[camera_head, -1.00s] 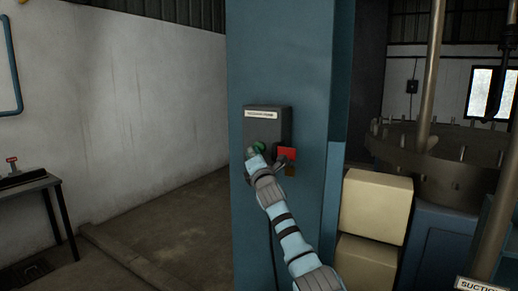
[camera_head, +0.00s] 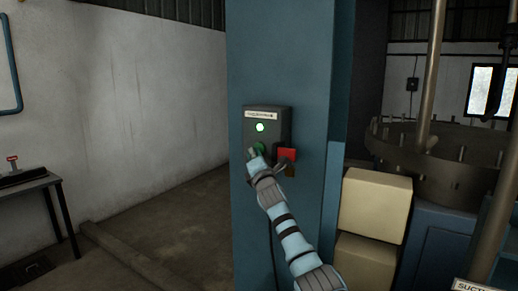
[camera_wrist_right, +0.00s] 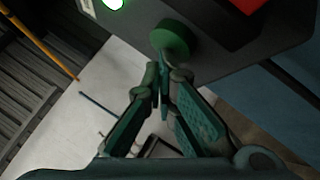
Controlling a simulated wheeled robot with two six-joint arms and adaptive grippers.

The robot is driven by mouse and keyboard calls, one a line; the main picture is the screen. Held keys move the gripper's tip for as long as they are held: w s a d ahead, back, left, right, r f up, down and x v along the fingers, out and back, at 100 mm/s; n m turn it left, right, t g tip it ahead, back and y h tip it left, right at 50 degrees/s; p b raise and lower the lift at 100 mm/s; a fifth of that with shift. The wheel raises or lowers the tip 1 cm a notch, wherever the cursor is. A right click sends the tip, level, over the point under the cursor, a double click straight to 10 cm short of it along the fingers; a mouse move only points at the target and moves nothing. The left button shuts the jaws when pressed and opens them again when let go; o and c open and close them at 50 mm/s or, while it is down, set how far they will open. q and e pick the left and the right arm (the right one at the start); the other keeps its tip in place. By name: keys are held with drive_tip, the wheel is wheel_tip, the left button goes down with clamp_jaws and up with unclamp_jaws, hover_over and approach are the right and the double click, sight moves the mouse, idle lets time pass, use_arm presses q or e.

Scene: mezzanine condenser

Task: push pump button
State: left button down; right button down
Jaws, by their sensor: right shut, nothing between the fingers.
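A grey control box (camera_head: 282,122) with a white label is mounted on the blue column. Its round green button (camera_head: 261,147) is partly hidden by my right gripper (camera_head: 252,152). Above the button a small round lamp (camera_head: 260,127) glows pale green. In the right wrist view the green button (camera_wrist_right: 175,36) is directly ahead of the closed fingertips (camera_wrist_right: 162,58). They overlap its lower left edge; I cannot tell whether they touch. The right gripper holds nothing. My left gripper is not in view.
A red part (camera_head: 288,154) sits close to the right of the button. The blue column (camera_head: 285,60) stands behind the box. Stacked beige boxes (camera_head: 376,205) are at lower right, and a dark table (camera_head: 30,183) is at far left. Floor left of the column is clear.

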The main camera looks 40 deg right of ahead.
drive_tip(key=s+a, duration=0.1)
drive_tip(key=a, duration=0.4)
drive_tip(key=shift+s+a, duration=0.35)
drive_tip(key=shift+a, duration=0.05)
drive_tip(key=shift+d, duration=0.1)
